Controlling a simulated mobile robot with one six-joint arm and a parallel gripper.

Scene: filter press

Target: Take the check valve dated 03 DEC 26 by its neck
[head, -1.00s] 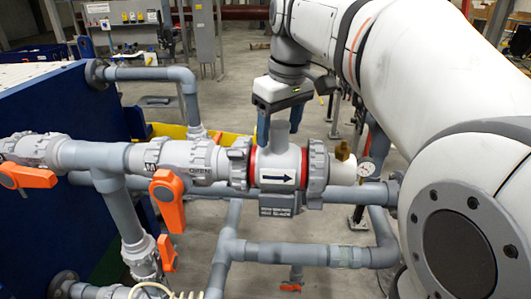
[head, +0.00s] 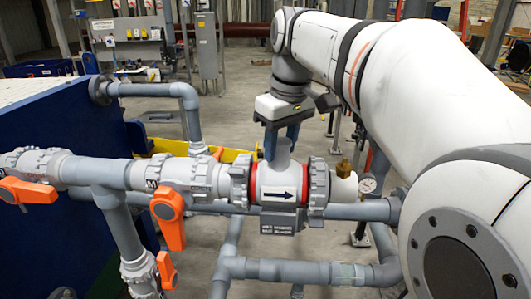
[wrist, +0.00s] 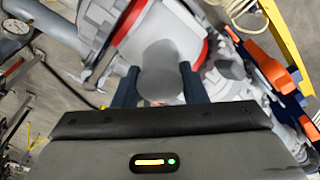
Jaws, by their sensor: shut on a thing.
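The check valve (head: 265,181) is a light grey body with red rings and a black flow arrow, set in the grey pipe line. A label plate (head: 278,222) hangs under it; its lettering is too small to read, so I cannot confirm the date. Its short upright neck (head: 283,152) stands on top. My gripper (head: 281,143) reaches down from above, its dark blue fingers shut on the neck. In the wrist view the round neck top (wrist: 160,55) sits between the two fingers of my gripper (wrist: 159,86).
Orange-handled valves (head: 168,207) stand to the left on the same line. A brass fitting (head: 343,169) and a pressure gauge (head: 367,185) are just right of the valve. A blue-sided tank (head: 60,225) fills the left edge. Pipes run below.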

